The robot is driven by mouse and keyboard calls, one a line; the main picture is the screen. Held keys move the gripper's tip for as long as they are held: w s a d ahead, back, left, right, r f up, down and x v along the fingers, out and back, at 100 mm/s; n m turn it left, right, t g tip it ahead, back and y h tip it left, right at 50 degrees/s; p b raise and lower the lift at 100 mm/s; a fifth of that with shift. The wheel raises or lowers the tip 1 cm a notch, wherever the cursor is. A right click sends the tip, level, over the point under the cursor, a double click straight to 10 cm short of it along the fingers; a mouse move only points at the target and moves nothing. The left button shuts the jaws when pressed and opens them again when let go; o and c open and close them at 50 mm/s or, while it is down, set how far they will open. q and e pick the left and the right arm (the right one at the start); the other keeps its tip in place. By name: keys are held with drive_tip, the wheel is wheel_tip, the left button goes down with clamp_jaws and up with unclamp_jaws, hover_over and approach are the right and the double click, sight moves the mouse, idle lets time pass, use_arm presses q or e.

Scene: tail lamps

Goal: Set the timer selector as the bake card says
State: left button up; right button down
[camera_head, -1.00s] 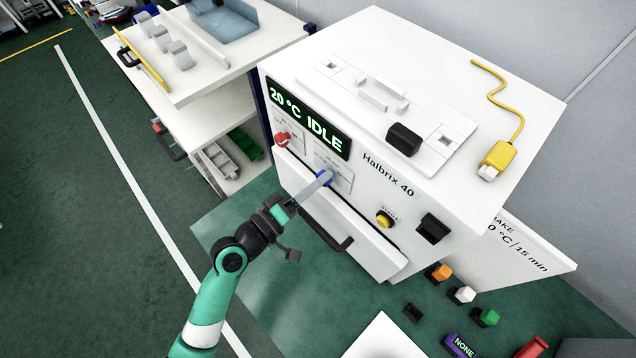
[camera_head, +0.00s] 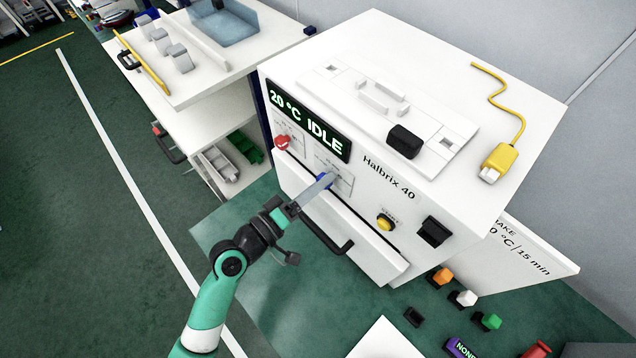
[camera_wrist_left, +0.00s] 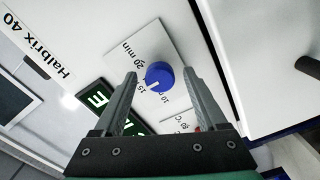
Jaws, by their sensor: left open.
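The timer selector is a blue knob (camera_head: 323,181) on the white oven front, below the green display reading 20 °C IDLE. The left wrist view shows the knob (camera_wrist_left: 160,76) close up. Its white mark faces the lower left of that picture, toward the 15 label; the exact setting is hard to tell. My left gripper (camera_wrist_left: 160,73) is open, with one finger on each side of the knob and visible gaps between. It reaches the panel from the left in the head view (camera_head: 328,178). The bake card (camera_head: 520,250), partly hidden behind the oven, shows 15 min.
A red knob (camera_head: 283,142) sits left of the timer selector. A door handle (camera_head: 325,232) sticks out below it. A yellow button (camera_head: 386,222) and black switch (camera_head: 434,231) are to the right. Orange, white and green small blocks lie right of the oven.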

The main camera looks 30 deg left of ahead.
use_arm(q)
drive_tip(key=shift+s, duration=0.1)
drive_tip(key=v, duration=1.1)
drive_tip(key=shift+s+b, duration=0.2)
drive_tip(key=shift+b, duration=0.2)
drive_tip(key=shift+a, duration=0.1)
